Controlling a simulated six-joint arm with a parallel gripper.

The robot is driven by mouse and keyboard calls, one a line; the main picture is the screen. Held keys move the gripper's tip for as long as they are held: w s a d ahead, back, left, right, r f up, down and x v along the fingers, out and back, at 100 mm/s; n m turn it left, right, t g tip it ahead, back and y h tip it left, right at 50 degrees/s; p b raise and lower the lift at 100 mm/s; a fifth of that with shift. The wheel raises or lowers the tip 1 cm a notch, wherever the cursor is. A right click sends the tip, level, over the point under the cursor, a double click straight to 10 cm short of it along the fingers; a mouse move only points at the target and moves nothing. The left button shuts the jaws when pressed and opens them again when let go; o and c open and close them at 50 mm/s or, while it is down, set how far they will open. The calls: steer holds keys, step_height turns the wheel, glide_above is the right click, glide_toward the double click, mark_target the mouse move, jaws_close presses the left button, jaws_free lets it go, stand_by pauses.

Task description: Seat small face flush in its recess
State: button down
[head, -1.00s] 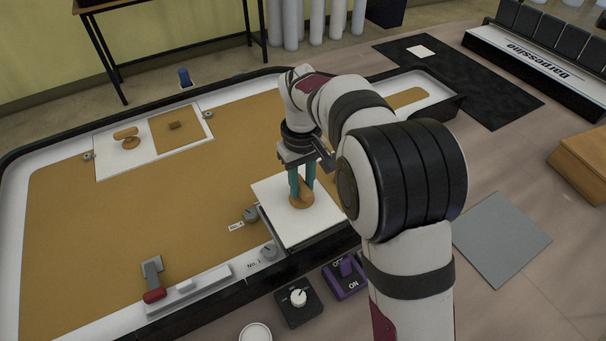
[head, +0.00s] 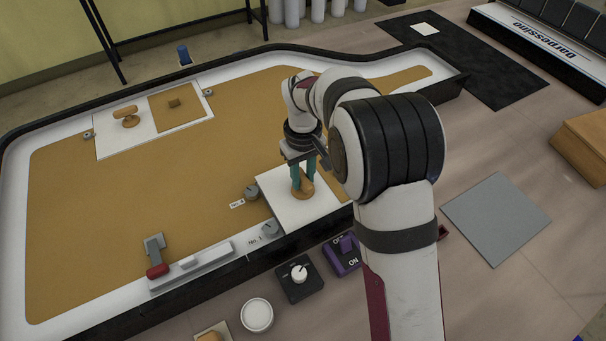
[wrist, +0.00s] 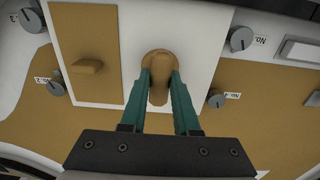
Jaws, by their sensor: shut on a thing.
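The small face is a white panel (head: 285,197) with a rounded wooden handle (head: 306,190) standing on it, at the near edge of the large tan and white face. My gripper (head: 302,186) is above the panel, its teal fingers shut on the handle. In the wrist view the fingers (wrist: 160,76) press the handle from both sides, and the white panel (wrist: 203,60) lies beside a tan section with a small wooden block (wrist: 88,66). The panel looks level and low at the recess. I cannot tell whether it is fully flush; my arm hides its right part.
Grey dials (head: 252,193) (head: 270,230) stand close by the panel. A similar white panel with a wooden handle (head: 126,117) is at the far left. A purple switch (head: 346,250) and black dial box (head: 299,277) sit in front.

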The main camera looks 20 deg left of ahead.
steer(key=shift+f, duration=1.15)
steer(key=c, duration=0.6)
jaws_free()
steer(key=shift+r, duration=4)
